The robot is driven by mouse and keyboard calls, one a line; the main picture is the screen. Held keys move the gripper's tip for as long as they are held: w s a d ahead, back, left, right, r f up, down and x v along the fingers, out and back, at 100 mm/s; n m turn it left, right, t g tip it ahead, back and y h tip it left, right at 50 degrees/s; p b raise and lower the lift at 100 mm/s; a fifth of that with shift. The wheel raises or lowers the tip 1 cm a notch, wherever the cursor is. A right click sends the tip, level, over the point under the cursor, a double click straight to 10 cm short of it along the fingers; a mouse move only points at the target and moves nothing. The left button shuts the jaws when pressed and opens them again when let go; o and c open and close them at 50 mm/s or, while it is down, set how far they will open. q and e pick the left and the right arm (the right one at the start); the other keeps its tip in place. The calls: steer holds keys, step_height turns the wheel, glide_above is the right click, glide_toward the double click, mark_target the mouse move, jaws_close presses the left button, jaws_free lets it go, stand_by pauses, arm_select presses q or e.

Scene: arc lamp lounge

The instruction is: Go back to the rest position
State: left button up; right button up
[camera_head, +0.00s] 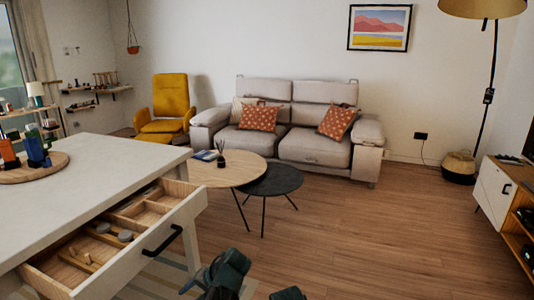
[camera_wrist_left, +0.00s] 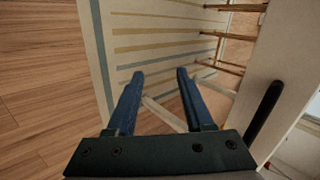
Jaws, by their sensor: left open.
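My left gripper (camera_wrist_left: 160,75) is open in the left wrist view, with its two blue fingers apart and nothing between them. It points down over a striped rug (camera_wrist_left: 150,40), beside the drawer's black handle (camera_wrist_left: 264,112) on the right. In the head view, dark parts of my arms show at the bottom centre. I cannot make out the fingers of either gripper there. My right gripper does not show.
An open drawer (camera_head: 122,270) with wooden compartments and small items juts from the white counter (camera_head: 105,165). A round wooden table (camera_head: 232,170) and a dark low table (camera_head: 272,180) stand before the grey sofa (camera_head: 310,150). The wooden floor (camera_head: 390,240) at right is clear.

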arm_select(q)
steer(key=s+d+f+n+g+h, duration=0.1)
steer(key=s+d+f+h, duration=0.2)
steer(key=s+h, duration=0.15)
steer(key=s+d+f+n+h, duration=0.1)
steer(key=s+d+f+h, duration=0.1)
steer(key=s+d+h, duration=0.3)
steer(key=s+d+r+m+y+p, duration=0.1)
steer(key=s+d+r+m+p, duration=0.1)
steer(key=r+p, duration=0.8)
steer(key=s+d+r+m+g+y+p, duration=0.1)
steer(key=s+d+r+p, duration=0.3)
steer(key=d+r+p, duration=0.3)
step_height(320, 180, up, 4)
steer(key=p, duration=0.4)
steer(key=shift+r+m+y+p, duration=0.2)
steer(key=shift+m+y+p, duration=0.15)
steer(key=shift+m, duration=0.05)
steer(key=shift+d, duration=0.1)
